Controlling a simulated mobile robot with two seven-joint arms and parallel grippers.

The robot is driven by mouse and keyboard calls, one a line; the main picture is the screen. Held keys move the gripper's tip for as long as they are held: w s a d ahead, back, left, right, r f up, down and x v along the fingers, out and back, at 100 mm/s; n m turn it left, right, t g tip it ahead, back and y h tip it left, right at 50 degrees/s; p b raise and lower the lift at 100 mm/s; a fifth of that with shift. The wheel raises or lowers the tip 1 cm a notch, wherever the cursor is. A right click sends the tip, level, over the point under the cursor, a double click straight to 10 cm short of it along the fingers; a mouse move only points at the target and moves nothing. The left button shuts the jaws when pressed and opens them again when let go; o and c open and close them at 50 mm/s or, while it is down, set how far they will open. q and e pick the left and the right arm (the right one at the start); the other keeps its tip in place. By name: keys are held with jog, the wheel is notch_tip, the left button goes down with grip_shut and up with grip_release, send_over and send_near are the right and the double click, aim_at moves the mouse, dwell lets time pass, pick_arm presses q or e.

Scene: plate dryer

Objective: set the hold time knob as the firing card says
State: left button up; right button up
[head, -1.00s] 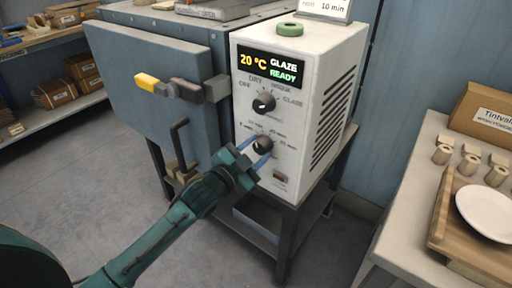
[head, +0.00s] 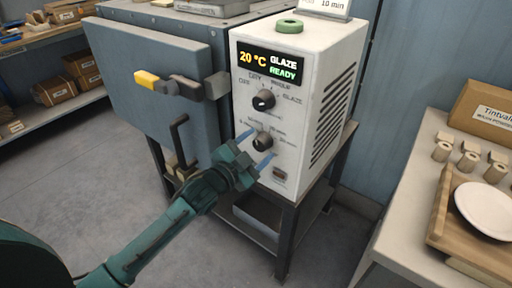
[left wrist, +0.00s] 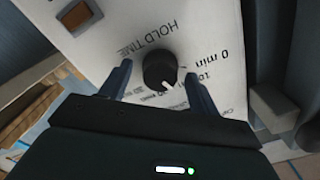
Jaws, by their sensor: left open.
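The hold time knob (head: 262,140) is the lower black knob on the white control box (head: 288,200). In the left wrist view the knob (left wrist: 160,71) has a white pointer directed down and right, toward the small minute labels; I cannot tell exactly which one it meets. The label "0 min" is readable to its right. My left gripper (head: 254,148) is open, its blue fingers apart on either side of the knob, with gaps to it in the left wrist view (left wrist: 160,82). The firing card (head: 326,8) stands on the box, cut by the picture edge; "10 min" shows. My right gripper is not in view.
Another black knob (head: 264,100) sits above, under a display (head: 271,64) reading 20 °C GLAZE READY. A switch (head: 280,174) is below. A table with a wooden tray (head: 441,222) stands right.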

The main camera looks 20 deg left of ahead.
pick_arm(q)
jog(key=v, duration=1.3)
